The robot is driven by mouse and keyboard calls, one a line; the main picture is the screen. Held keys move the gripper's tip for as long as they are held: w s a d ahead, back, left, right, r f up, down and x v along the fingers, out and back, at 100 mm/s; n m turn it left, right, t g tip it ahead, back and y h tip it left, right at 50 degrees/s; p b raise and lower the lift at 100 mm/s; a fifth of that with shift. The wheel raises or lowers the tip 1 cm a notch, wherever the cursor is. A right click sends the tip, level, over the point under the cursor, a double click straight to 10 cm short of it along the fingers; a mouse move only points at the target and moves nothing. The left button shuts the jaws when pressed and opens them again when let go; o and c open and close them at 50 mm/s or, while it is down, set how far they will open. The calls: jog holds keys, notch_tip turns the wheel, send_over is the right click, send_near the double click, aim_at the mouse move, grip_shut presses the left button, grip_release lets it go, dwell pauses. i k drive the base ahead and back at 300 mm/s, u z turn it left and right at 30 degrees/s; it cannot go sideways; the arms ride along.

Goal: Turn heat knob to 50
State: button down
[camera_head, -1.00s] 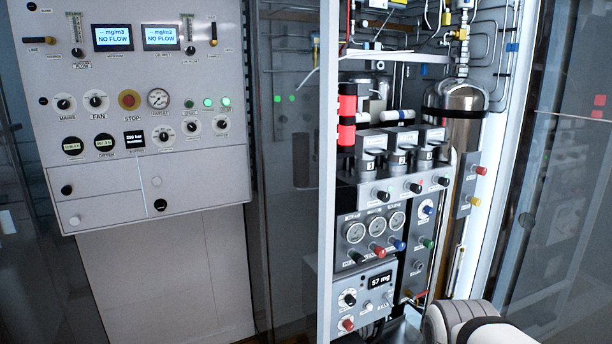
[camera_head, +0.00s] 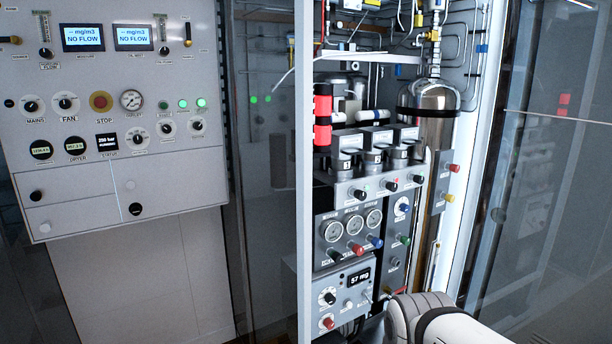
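No label that reads as heat is legible, so I cannot tell which knob is the heat knob. A small grey box (camera_head: 348,303) with a lit "57 mg" display (camera_head: 360,277) sits low in the open cabinet. It carries a black knob with a pale dial (camera_head: 327,297) and a red knob (camera_head: 327,322) below it. Small black knobs (camera_head: 389,186) sit on the ledge above the gauges. My white and grey arm (camera_head: 440,320) enters at the bottom right, in front of the cabinet's lower part. My gripper is not in view.
A white control panel (camera_head: 85,220) at left has black knobs, including FAN (camera_head: 66,103), and a red STOP button (camera_head: 101,101). A white cabinet post (camera_head: 304,170) stands between the panel and the open cabinet. A steel cylinder (camera_head: 428,125) stands behind the modules. Glass doors flank the cabinet.

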aim_at(329, 298)
jog(key=u, duration=0.05)
jog(key=k, duration=1)
jog(key=z, duration=0.55)
jog(key=i, duration=1.35)
jog(key=u, duration=0.3)
